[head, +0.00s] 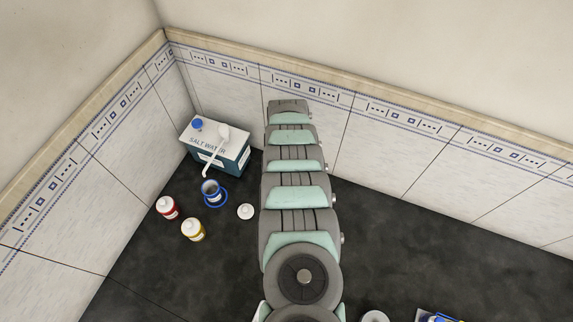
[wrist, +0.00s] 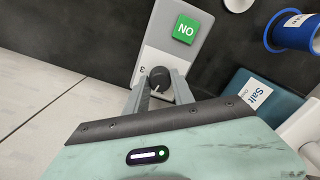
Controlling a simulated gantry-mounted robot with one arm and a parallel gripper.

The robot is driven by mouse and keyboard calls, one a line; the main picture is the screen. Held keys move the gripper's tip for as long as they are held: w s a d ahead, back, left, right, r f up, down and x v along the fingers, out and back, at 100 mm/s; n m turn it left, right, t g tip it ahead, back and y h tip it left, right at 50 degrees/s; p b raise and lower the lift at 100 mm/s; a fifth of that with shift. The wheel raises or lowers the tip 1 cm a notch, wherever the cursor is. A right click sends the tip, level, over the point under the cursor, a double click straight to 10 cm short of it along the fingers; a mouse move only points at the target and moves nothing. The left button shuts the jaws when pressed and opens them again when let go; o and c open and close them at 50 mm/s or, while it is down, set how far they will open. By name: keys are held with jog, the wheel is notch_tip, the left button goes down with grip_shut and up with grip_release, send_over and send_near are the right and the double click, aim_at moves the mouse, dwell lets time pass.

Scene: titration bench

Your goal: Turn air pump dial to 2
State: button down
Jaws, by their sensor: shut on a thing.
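The air pump (wrist: 188,62), a grey and white box with a green button (wrist: 187,30) whose lettering appears turned over, shows in the wrist view. Its dial (wrist: 160,75) is a black knob with a white pointer line, on the white end of the pump. A small mark that looks like a 3 is printed left of the dial. My gripper (wrist: 159,86) is shut on the dial, one finger on each side. The pointer shows between the fingers, toward the wrist; which number it meets is hidden. My arm hides the pump and gripper in the head view.
The salt water tank (head: 227,156) stands in the corner; its labelled side shows in the wrist view (wrist: 259,94). A blue cup (head: 212,190), red-labelled bottle (head: 167,208), yellow-labelled bottle (head: 192,230) and white round piece (head: 245,211) stand left of my arm. The dark bench at right is mostly clear.

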jog(key=shift+m, duration=2)
jog(key=c, duration=1.1)
grip_release()
notch_tip(320, 180, up, 11)
jog(key=shift+f+b, duration=0.1)
jog(key=shift+b, duration=0.65)
